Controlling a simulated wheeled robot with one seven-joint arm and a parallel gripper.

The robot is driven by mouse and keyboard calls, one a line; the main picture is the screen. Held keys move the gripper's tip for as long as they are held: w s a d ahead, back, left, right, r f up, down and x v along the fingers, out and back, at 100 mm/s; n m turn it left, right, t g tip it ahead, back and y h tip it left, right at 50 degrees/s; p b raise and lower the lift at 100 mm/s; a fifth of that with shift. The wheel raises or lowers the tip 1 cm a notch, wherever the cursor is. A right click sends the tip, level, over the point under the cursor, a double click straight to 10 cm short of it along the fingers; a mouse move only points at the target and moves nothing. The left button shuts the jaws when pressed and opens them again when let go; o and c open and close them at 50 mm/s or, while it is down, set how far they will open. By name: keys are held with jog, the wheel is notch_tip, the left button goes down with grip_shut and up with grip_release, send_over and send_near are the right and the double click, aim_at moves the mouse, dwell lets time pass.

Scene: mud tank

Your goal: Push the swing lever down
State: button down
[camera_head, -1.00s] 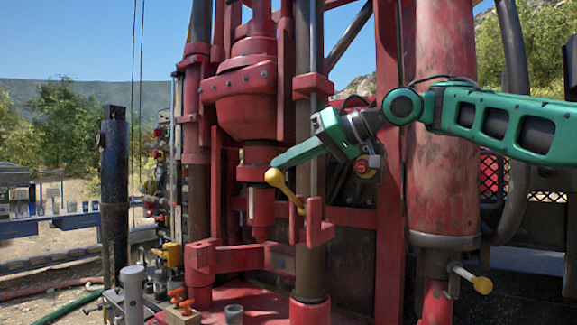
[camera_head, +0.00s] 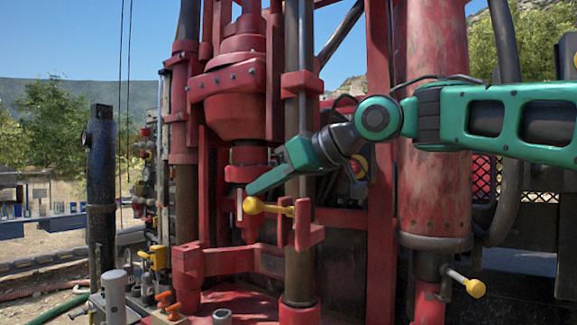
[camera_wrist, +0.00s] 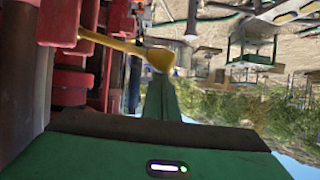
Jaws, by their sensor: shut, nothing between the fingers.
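The swing lever is a yellow rod with a rounded knob (camera_head: 253,205), pivoted on a red bracket of the rig. It points left and lies close to level, knob end slightly higher. My gripper (camera_head: 250,189) is green, shut and empty. Its tip is right above the knob and appears to touch it, though a small gap cannot be ruled out. In the wrist view, which looks upside down, the yellow knob (camera_wrist: 161,60) meets the tip of my shut fingers (camera_wrist: 159,80), and the rod runs left to the red bracket.
A second yellow-knobbed lever (camera_head: 475,287) sticks out at the lower right, apart from my arm. A thick red cylinder (camera_head: 434,140) stands behind my forearm. A red-brown vertical post (camera_head: 299,120) rises close beside my gripper. A black post (camera_head: 101,190) stands at left.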

notch_tip(320, 180, down, 13)
jog(key=n+t+h, duration=0.1)
jog(key=n+t, duration=0.2)
jog(key=shift+s+a+n+h, duration=0.25)
jog(key=shift+s+n+h, duration=0.05)
jog(key=shift+s+n, duration=0.15)
jog(key=shift+d+f, duration=0.15)
jog(key=s+d+r, duration=0.3)
jog(key=s+r, duration=0.4)
jog(key=s, duration=0.2)
jog(key=shift+d, duration=0.25)
dwell(0.5)
